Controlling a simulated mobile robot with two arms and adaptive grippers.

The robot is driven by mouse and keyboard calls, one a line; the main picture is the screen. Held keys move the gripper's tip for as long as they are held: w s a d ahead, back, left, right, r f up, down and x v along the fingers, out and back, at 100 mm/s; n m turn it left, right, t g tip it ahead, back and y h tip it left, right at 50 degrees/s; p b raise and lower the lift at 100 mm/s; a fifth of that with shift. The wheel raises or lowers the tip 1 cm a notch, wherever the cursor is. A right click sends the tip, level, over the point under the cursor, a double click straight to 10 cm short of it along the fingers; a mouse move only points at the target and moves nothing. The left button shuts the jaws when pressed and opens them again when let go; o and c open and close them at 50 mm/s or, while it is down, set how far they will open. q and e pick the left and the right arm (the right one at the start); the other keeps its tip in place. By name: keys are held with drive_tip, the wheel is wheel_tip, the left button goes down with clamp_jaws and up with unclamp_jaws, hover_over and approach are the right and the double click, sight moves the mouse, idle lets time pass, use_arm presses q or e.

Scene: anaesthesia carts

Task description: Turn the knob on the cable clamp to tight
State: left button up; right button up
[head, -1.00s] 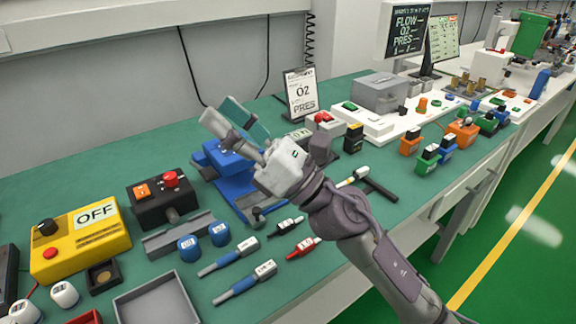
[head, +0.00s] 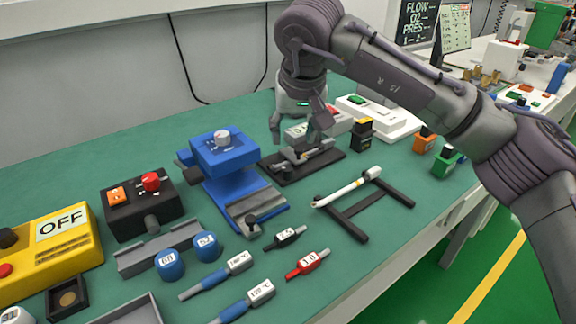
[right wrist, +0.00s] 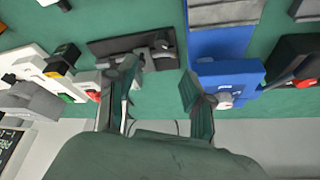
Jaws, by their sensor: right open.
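A blue device (head: 225,160) stands on the green bench, with a pale round knob (head: 221,138) on its top and a grey plate at its front; I cannot read the knob's setting. To its right, a grey metal clamp (head: 296,157) sits on a black base (head: 330,160). I cannot tell for sure which is the cable clamp. My right gripper (head: 297,130) is open, pointing down above the grey clamp, and hides part of it. In the right wrist view, its open fingers (right wrist: 160,86) lie between the black base (right wrist: 105,48) and the blue device's knob (right wrist: 224,101). My left gripper is not in view.
A black box with a red button (head: 143,205) and a yellow OFF box (head: 62,236) stand left. A white pen-like tool (head: 345,192) rests on a black stand. Blue-handled tools and a red connector (head: 307,264) lie in front. The bench behind the blue device is clear.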

sight(287, 168)
drive_tip(key=x, duration=1.2)
drive_tip(key=shift+s+a+f, duration=0.15)
clamp_jaws()
